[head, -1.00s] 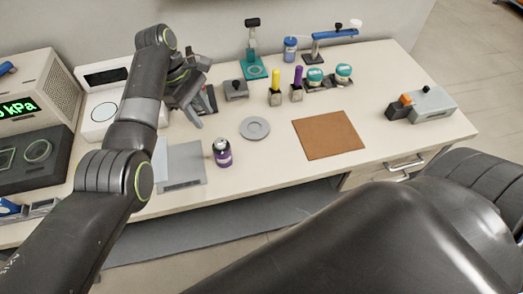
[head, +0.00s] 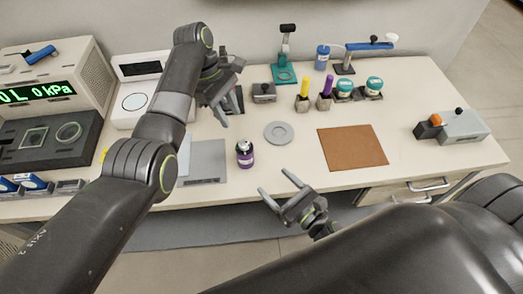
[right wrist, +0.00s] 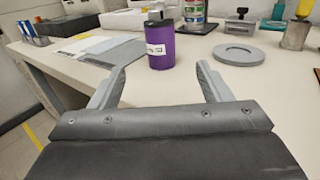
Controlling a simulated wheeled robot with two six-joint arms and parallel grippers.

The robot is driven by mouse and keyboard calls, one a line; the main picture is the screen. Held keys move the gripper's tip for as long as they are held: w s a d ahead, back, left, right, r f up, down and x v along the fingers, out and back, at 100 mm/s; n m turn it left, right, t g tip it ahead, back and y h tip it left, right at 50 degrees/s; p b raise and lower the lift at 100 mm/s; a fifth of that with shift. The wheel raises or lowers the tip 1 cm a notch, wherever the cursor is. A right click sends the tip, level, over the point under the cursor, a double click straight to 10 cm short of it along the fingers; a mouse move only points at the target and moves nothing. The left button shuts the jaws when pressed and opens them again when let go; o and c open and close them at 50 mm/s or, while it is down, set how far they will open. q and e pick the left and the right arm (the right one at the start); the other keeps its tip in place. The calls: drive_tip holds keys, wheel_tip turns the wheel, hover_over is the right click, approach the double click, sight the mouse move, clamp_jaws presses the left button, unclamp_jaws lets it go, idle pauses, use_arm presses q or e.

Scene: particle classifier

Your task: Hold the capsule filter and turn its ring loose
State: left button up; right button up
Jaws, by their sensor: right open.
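The capsule filter appears to be the small purple cylinder with a dark top (head: 245,155), upright on the table near its front edge.
A grey round dish (head: 279,133) and a brown mat (head: 352,148) lie right of the cylinder. A grey plate (head: 207,162) lies left. Capped holders, a teal stand (head: 284,73) and a grey block (head: 464,126) stand further back and right. Table between dish and mat is clear.

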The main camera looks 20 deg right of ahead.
sight(240, 149)
drive_tip(key=x, duration=1.6)
drive_tip(key=shift+w, duration=0.25)
drive_tip(key=shift+c, duration=0.2)
drive_tip(key=shift+f, duration=0.1)
drive_tip(key=c, duration=1.5)
drive_tip(key=o, duration=1.6)
drive_tip(key=shift+c, duration=0.2)
